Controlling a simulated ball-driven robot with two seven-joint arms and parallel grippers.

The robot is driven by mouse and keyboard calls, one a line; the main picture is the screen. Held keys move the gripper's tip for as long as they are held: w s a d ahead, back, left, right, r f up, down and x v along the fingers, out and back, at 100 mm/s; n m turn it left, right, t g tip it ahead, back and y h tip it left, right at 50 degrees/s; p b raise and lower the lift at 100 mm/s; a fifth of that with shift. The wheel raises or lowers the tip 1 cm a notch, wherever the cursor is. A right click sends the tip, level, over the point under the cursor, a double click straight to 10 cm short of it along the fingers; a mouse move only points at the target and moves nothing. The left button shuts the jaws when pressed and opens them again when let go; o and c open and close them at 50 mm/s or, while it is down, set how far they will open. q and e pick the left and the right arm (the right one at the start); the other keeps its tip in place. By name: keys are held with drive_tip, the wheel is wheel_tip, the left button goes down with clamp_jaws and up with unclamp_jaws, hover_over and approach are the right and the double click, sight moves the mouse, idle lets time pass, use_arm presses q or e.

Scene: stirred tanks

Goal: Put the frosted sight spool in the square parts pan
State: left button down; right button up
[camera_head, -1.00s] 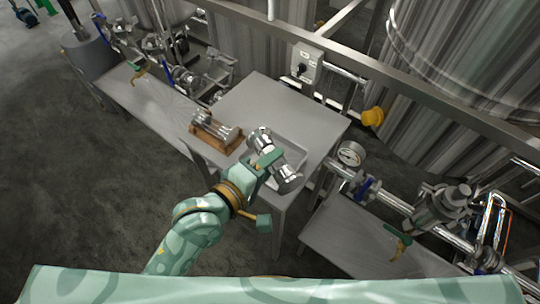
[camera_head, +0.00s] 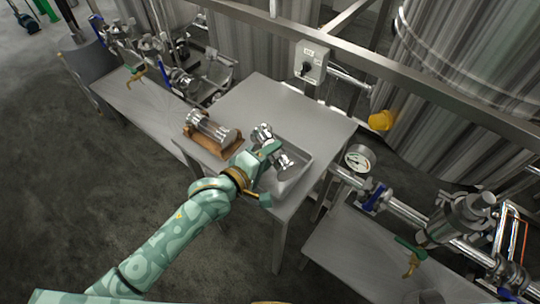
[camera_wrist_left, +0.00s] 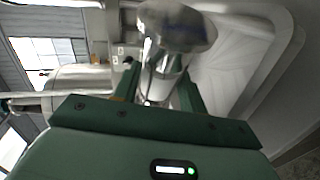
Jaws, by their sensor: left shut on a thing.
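The square parts pan (camera_head: 309,156) is a shallow grey metal tray on the table. My left gripper (camera_head: 271,149) is shut on a sight spool (camera_head: 286,162) with shiny metal ends. The spool lies tilted across the gripper, low over or inside the pan; I cannot tell whether it touches the pan floor. My fingers hide its middle, so its frosting does not show clearly. In the left wrist view the spool (camera_wrist_left: 178,30) is between the fingers, with the pale pan (camera_wrist_left: 235,70) behind it. My right gripper is not in view.
A clear sight spool (camera_head: 211,127) lies in a wooden cradle (camera_head: 228,150) left of the pan. The table (camera_head: 265,97) is bare behind. A switch box (camera_head: 310,62), a gauge (camera_head: 360,158) and pipework stand around it.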

use_arm(q)
drive_tip(key=shift+f, duration=0.45)
drive_tip(key=c, duration=0.8)
unclamp_jaws()
drive_tip(key=shift+s+f, duration=0.1)
